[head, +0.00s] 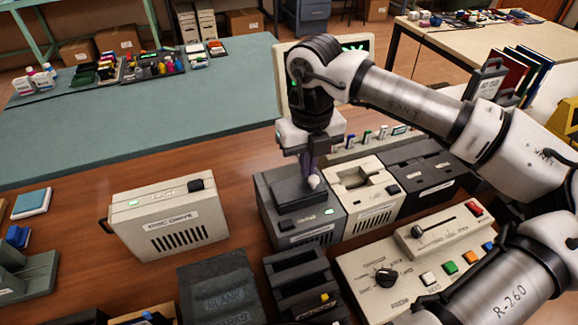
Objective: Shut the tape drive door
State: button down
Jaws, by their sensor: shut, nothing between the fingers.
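A dark grey drive unit (310,232) stands on the wooden table below my gripper. It seems to be the tape drive, but its label is too small to read. A dark flat panel (290,193), seemingly its door, lies on its top; whether it is fully down I cannot tell. A small white knob (314,182) shows at the panel's right side. My gripper (308,170) points down over the rear right of this panel, its fingers shut and empty, close to the knob. Whether they touch is unclear. The gripper hides part of the panel's back edge.
A beige drive (365,188) and another dark unit (425,170) stand close on the right. A beige box labelled like a disc drive (170,225) is at left. A control panel (400,270) with knob and buttons is front right. Bare wood lies behind the left box.

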jog(key=shift+w, duration=0.15)
jog(key=shift+r, duration=0.1)
notch_tip(320, 180, up, 7)
jog(key=p, duration=0.3)
dwell(0.4)
dwell(0.4)
